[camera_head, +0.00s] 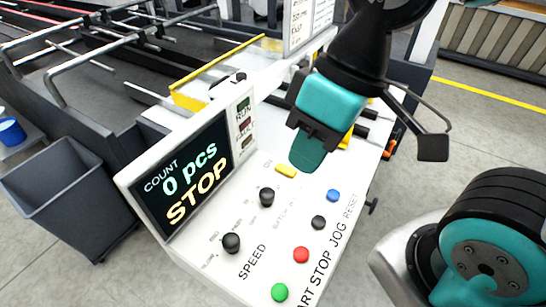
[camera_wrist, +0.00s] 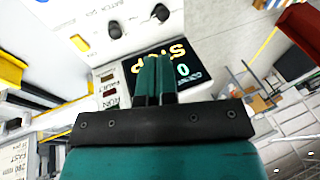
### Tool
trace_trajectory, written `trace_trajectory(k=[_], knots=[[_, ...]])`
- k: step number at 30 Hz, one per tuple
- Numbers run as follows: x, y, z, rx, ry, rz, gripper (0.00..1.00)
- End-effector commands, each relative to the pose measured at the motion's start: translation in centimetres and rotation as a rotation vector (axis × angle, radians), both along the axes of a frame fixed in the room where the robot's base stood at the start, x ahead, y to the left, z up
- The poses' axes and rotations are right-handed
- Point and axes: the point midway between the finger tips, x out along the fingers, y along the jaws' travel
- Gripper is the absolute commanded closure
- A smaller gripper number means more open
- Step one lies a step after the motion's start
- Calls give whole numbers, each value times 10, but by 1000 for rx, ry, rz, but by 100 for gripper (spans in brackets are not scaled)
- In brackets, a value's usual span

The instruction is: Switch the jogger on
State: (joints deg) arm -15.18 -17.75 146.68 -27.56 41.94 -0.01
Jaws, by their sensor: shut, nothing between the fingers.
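The white control panel (camera_head: 225,245) has a small yellow switch (camera_head: 285,170) near its upper edge; its lettering is too small to read, so I cannot tell whether it is the jogger's. The switch also shows in the wrist view (camera_wrist: 80,42). My gripper (camera_head: 306,158) is shut and empty. It hangs above the panel, close to the yellow switch in the picture and apparently apart from it. In the wrist view my gripper (camera_wrist: 156,68) overlaps the display (camera_wrist: 188,75). The display reads "COUNT 0 pcs STOP".
The panel has black knobs (camera_head: 231,243), a green button (camera_head: 279,292), a red button (camera_head: 301,255), a black button (camera_head: 319,222) and a blue button (camera_head: 333,195). A grey bin (camera_head: 75,200) stands left. Machine rails (camera_head: 90,50) lie behind. Floor is open at right.

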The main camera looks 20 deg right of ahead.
Motion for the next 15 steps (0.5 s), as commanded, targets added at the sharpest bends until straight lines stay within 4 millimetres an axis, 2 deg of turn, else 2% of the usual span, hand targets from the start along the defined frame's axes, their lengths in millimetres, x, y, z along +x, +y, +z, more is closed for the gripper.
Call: trace_trajectory(k=[5,8,11,15], knots=[[2,0,0,-3,4,-13,100],[19,-4,-3,-30,43,-128,100],[55,-11,-12,-89,118,-382,100],[115,-24,-33,-186,218,-848,100]])
